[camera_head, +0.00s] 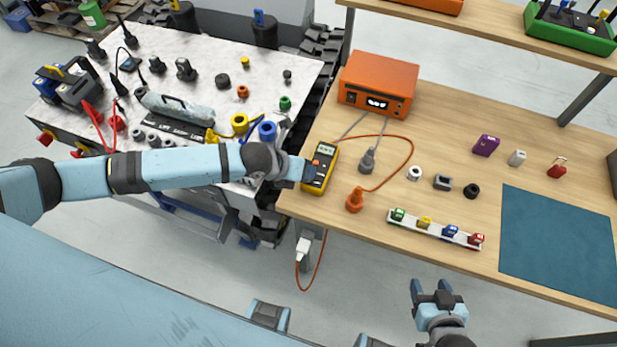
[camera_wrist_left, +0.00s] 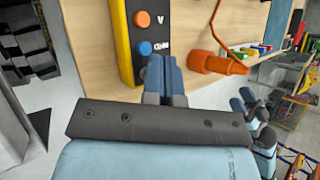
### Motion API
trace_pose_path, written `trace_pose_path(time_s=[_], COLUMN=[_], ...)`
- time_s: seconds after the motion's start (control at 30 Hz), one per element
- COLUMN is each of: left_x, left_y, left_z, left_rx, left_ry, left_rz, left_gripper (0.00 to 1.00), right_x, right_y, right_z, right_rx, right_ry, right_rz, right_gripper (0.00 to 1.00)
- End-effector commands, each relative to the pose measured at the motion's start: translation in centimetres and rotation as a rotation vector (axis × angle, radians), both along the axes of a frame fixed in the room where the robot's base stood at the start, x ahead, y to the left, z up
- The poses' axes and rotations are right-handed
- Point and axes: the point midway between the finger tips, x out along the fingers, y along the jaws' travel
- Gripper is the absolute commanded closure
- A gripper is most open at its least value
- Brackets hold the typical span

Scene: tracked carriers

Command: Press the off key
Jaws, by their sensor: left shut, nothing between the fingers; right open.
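A yellow and dark multimeter (camera_head: 329,157) with a lit display lies at the left edge of the wooden bench. In the left wrist view the meter (camera_wrist_left: 123,40) shows an orange key (camera_wrist_left: 142,19) marked V and a blue key (camera_wrist_left: 145,48) that seems marked OHM. No key marked off is readable. My left gripper (camera_head: 311,174) is shut and empty, over the meter's lower left part and hiding some of it. My right gripper (camera_head: 437,289) is open and empty, off the bench's front edge.
An orange power unit (camera_head: 378,82) stands behind the meter. A grey plug (camera_head: 367,161) and an orange plug (camera_head: 355,200) with cables lie to its right. A strip of coloured blocks (camera_head: 434,230) and a teal mat (camera_head: 560,245) lie farther right. A cluttered tracked carrier (camera_head: 210,60) stands left.

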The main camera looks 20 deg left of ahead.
Motion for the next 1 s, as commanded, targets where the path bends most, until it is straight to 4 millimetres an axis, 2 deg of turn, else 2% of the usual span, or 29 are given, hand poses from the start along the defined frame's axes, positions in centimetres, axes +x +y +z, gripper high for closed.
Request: trace_pose_path(time_s=[0.5, 0.83, 1.0], left_x=[0.0, 0.0, -0.1], left_y=[0.0, 0.0, 0.0], left_z=[-0.3, 1.3, 1.3], left_rx=[0.000, 0.001, 0.000], left_ry=[0.001, 0.000, 0.001], left_rz=[-0.001, -0.001, -0.001], left_gripper=[1.00, 1.00, 1.00], right_x=[0.0, 0.0, 0.0], right_y=[0.0, 0.0, 0.1], right_z=[-0.1, 1.4, 1.5], right_rx=[0.001, 0.001, 0.001], right_ry=[0.000, 0.000, -0.002], right_rz=[0.001, 0.001, 0.001], right_gripper=[0.44, 0.44, 0.44])
